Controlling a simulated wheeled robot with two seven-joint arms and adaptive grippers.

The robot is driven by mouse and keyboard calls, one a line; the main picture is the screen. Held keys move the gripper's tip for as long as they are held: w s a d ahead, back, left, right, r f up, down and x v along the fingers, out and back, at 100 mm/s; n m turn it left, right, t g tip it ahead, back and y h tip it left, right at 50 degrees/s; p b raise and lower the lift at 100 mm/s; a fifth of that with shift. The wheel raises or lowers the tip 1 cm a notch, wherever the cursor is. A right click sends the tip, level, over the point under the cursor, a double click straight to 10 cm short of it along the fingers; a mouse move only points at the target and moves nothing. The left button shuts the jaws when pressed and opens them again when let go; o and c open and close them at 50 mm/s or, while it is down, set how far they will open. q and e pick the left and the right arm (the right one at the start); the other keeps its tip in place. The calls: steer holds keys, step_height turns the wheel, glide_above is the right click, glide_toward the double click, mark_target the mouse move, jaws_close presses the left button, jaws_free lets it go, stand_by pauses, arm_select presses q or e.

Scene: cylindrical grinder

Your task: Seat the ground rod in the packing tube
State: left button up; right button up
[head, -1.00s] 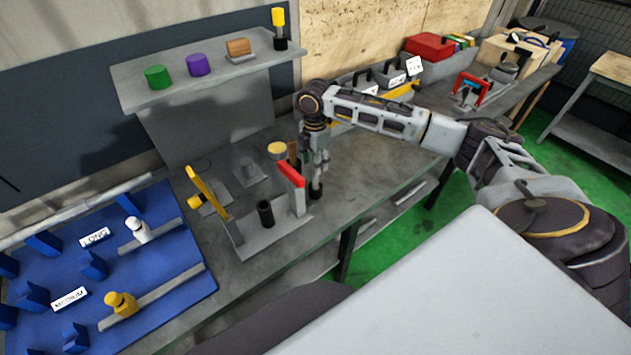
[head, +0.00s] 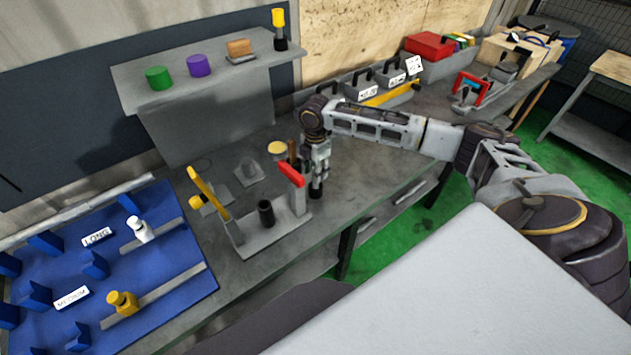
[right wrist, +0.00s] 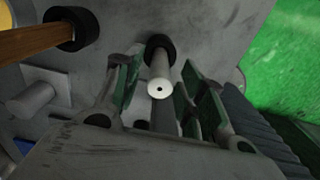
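My right gripper (head: 318,185) points down at the bench, just right of the red-topped fixture. In the right wrist view, a grey rod (right wrist: 159,75) with a pale end and a centre hole stands between its fingers (right wrist: 158,85). A dark gap shows beside the left finger, so the fingers look open around the rod. The rod's far end is at a black ring (right wrist: 157,42); how deep it sits is hidden. A black piece (head: 316,195) shows below the fingers in the head view. A black upright tube (head: 265,213) stands on the fixture. My left gripper is out of view.
The fixture (head: 245,243) has a red-topped post (head: 291,174) and a yellow bar (head: 200,185) close by. A brown stick (right wrist: 30,42) in a black collar stands near the rod. A blue board (head: 180,293) lies left. The bench front (head: 350,195) is clear.

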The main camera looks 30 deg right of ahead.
jaws_close()
steer(key=shift+w+r, duration=0.1)
steer(key=shift+r, duration=0.05)
stand_by(0.4)
steer(key=shift+r+b, duration=0.4)
steer(key=shift+r, duration=4.5)
